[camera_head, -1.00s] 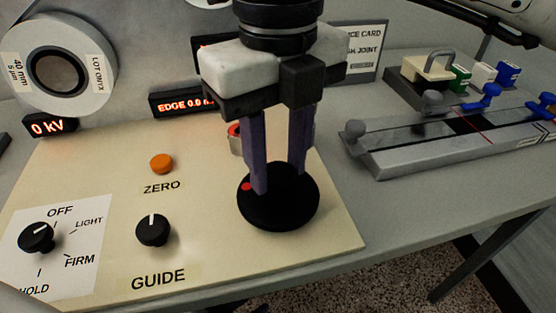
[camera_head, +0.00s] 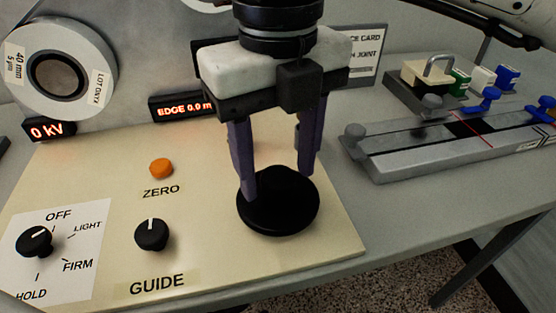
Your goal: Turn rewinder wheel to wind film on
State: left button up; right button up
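The black rewinder wheel (camera_head: 285,215) lies flat at the right front of the cream panel (camera_head: 210,245). My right gripper (camera_head: 278,185) points down over it, with its purple fingers spread on either side of the wheel's raised middle. The left fingertip reaches down to the wheel's left part; whether it touches cannot be told. The right fingertip is partly behind the wheel's middle. The wheel's red mark is not visible. The white film roll (camera_head: 95,60) stands at the back left, with its labels on its face. My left gripper is not in view.
An orange ZERO button (camera_head: 161,168), a GUIDE knob (camera_head: 151,235) and a tension knob (camera_head: 34,242) sit left of the wheel. Displays read 0 kV (camera_head: 47,130) and EDGE 0.0 (camera_head: 182,107). A grey splicing block (camera_head: 430,160) lies to the right.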

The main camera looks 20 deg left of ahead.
aim_at(279, 176)
jog(key=shift+r, duration=0.1)
notch_tip(279, 176, up, 10)
jog(key=p, duration=0.2)
dwell(1.6)
